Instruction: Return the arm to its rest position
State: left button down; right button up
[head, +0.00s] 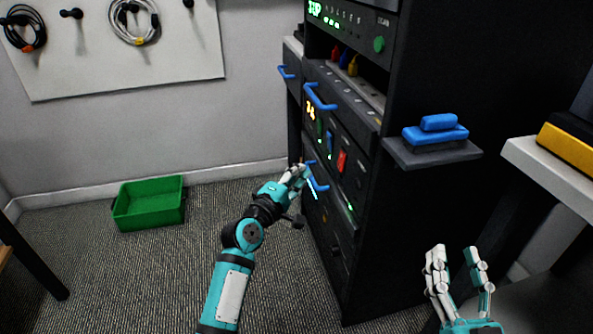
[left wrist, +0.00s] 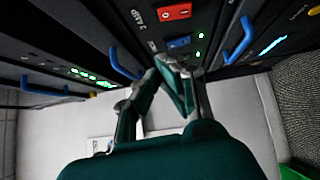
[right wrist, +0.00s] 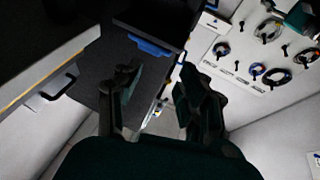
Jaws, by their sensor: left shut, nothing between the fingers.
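My left gripper (head: 299,174) is in front of the black equipment rack (head: 400,215), close to the blue handles on its front. Its fingers are together with nothing between them. In the left wrist view the left gripper (left wrist: 170,68) sits near a red switch (left wrist: 174,11), a blue switch (left wrist: 179,42) and blue handles on either side. I cannot tell whether it touches the rack. My right gripper (head: 457,255) is at the lower right, its fingers apart and empty. In the right wrist view the right gripper (right wrist: 155,85) also shows open.
A green bin (head: 148,204) stands on the carpet at the left. A side shelf (head: 432,153) on the rack bears a blue object (head: 436,133). A white table (head: 555,170) is at the right. Cables hang on a wall board (head: 90,60). Floor between bin and rack is clear.

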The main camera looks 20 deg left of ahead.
pick_arm(q)
jog(key=shift+s+a, duration=0.15)
jog(key=shift+s, duration=0.2)
pick_arm(e)
jog(key=shift+w+f+g+h, duration=0.2)
jog(key=shift+f+g+h, duration=0.1)
jog(key=shift+f, duration=0.25)
